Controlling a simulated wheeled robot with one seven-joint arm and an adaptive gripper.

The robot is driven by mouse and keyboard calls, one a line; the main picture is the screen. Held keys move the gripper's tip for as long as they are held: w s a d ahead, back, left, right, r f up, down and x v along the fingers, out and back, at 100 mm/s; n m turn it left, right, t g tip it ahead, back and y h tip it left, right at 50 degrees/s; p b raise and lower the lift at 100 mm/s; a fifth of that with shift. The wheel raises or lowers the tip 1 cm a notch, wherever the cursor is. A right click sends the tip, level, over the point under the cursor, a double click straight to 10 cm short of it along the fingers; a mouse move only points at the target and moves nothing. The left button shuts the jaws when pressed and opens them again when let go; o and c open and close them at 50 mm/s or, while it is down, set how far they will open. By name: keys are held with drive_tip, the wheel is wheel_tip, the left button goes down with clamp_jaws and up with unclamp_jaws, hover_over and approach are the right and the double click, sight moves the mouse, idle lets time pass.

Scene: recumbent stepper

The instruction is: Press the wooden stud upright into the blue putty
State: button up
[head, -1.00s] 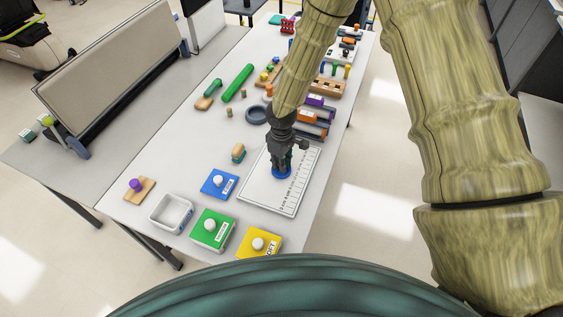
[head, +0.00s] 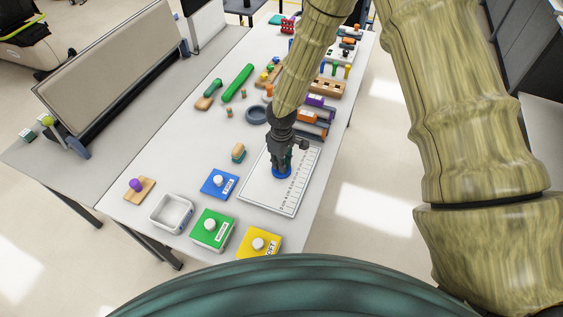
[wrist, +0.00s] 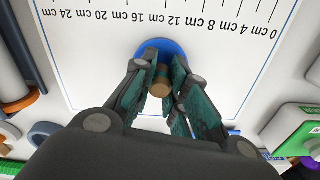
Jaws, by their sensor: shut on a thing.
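The wooden stud (wrist: 161,82) stands between my gripper's fingertips in the wrist view, with its round end toward the camera. My gripper (wrist: 161,78) is shut on it. The blue putty (wrist: 172,48) is a round flat disc directly beneath the stud and fingertips, lying on a white board (wrist: 105,50) with a centimetre scale. In the head view, my gripper (head: 281,169) points down over the blue putty (head: 282,174), and the stud is hidden by the fingers. The fingers hide where the stud's lower end meets the putty, so I cannot tell how deep it sits.
Blue (head: 219,184), green (head: 212,231) and yellow (head: 259,243) boxes with white knobs stand near the front. A white tray (head: 171,214) is at the left. Two small studs (head: 229,112) stand near a grey ring (head: 257,115). Several wooden racks crowd the far end.

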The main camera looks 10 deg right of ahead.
drive_tip(key=o, duration=0.8)
drive_tip(key=shift+f, duration=0.1)
drive_tip(key=shift+c, duration=0.2)
wheel_tip(320, 180, up, 19)
drive_tip(key=p, duration=0.5)
idle(0.5)
idle(0.4)
